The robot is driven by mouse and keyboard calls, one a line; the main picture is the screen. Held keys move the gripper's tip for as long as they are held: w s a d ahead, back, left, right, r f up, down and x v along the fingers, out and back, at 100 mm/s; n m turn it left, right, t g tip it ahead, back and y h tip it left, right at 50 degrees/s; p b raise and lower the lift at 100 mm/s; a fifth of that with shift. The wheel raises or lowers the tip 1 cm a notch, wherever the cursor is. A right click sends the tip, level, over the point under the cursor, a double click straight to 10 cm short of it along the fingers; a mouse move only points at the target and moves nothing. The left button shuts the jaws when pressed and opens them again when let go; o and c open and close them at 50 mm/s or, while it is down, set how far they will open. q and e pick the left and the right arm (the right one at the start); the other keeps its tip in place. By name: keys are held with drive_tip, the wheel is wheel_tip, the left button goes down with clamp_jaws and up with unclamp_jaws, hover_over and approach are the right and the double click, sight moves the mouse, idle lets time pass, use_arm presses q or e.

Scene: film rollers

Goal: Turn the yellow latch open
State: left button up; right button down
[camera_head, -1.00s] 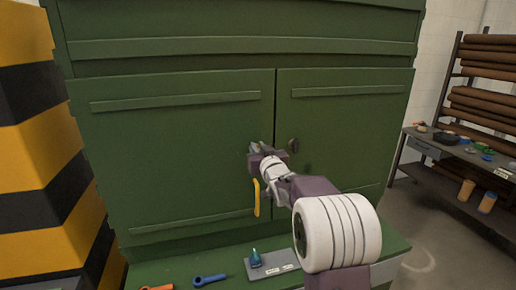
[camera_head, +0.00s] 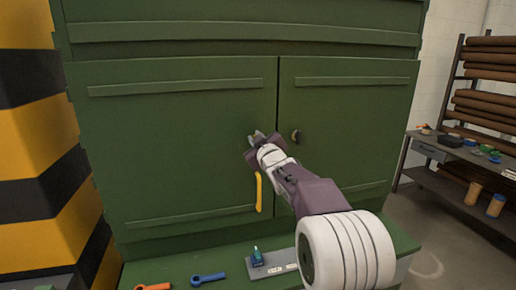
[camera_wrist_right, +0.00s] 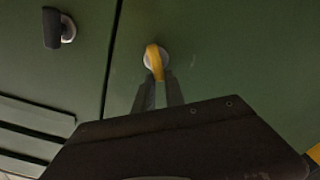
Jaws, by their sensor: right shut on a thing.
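The yellow latch (camera_wrist_right: 152,62) shows in the right wrist view as a short yellow lever on a pale round mount on a green cabinet door. My right gripper (camera_wrist_right: 157,92) has its two fingers close together on the lever's end. In the head view my right gripper (camera_head: 257,138) is at the left door near the centre seam, and it hides the latch's mount. A yellow bar (camera_head: 258,192) hangs upright on the door below the gripper; I cannot tell whether it joins the latch. My left gripper is not in view.
A dark knob (camera_head: 296,136) is on the right door (camera_head: 350,120). Both doors look closed. On the green ledge lie a blue tool (camera_head: 208,278), an orange tool (camera_head: 152,287) and a grey plate (camera_head: 270,268). A striped pillar (camera_head: 40,150) stands left, a workbench (camera_head: 430,150) right.

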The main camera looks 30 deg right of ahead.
drive_tip(key=shift+w+a+f+n+b, duration=0.1)
drive_tip(key=shift+a+f+n+b, duration=0.15)
drive_tip(key=shift+n+b, duration=1.1)
drive_tip(key=shift+s+a+f+n+b, duration=0.15)
drive_tip(key=shift+f+n+b, duration=0.4)
drive_tip(key=shift+n, duration=1.45)
drive_tip(key=shift+w+a+f+n+b, duration=0.2)
drive_tip(key=shift+n+b, duration=1)
drive_tip(key=shift+n, duration=0.45)
drive_tip(key=c, duration=1.4)
unclamp_jaws()
drive_tip(key=v, duration=0.9)
drive_tip(key=shift+b, duration=0.35)
